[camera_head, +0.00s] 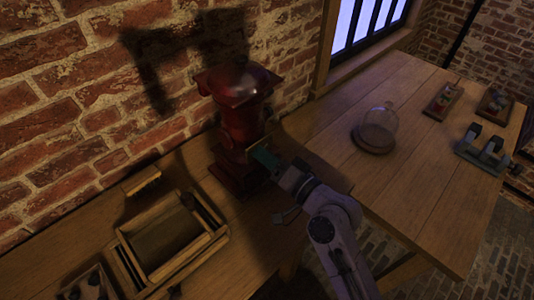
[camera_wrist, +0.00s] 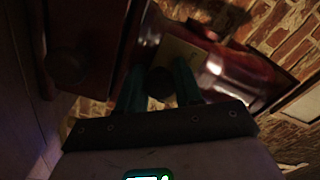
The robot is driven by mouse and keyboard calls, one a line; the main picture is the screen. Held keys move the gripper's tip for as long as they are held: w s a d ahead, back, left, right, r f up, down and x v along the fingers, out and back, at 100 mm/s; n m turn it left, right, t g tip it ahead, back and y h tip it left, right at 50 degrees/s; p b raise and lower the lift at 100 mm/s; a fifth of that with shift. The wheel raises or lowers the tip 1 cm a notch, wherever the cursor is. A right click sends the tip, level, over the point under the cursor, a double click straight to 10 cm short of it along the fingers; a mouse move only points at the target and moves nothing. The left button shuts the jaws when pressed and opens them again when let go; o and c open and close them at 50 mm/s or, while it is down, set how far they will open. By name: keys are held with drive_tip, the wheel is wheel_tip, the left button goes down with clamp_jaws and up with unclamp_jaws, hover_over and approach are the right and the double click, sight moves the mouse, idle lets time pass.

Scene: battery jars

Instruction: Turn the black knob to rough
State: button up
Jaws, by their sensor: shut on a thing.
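The red machine (camera_head: 240,110) stands against the brick wall in the head view, and its glossy red body (camera_wrist: 235,75) also shows in the wrist view. My gripper (camera_head: 262,156) is at the machine's front side. In the wrist view the teal fingers of my gripper (camera_wrist: 160,88) are shut on a dark round knob (camera_wrist: 160,80), in front of a yellowish plate (camera_wrist: 180,50). In the head view the gripper hides this knob. No marking for rough can be read in either view.
A second dark round part (camera_wrist: 68,66) shows at the left in the wrist view. A wooden tray (camera_head: 213,242) stands on the bench at left. A glass dome (camera_head: 378,128) and several small items stand to the right. The right table's middle is clear.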

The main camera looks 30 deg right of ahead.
drive_tip(key=shift+m, duration=0.5)
drive_tip(key=o, duration=1)
drive_tip(key=shift+f, duration=0.15)
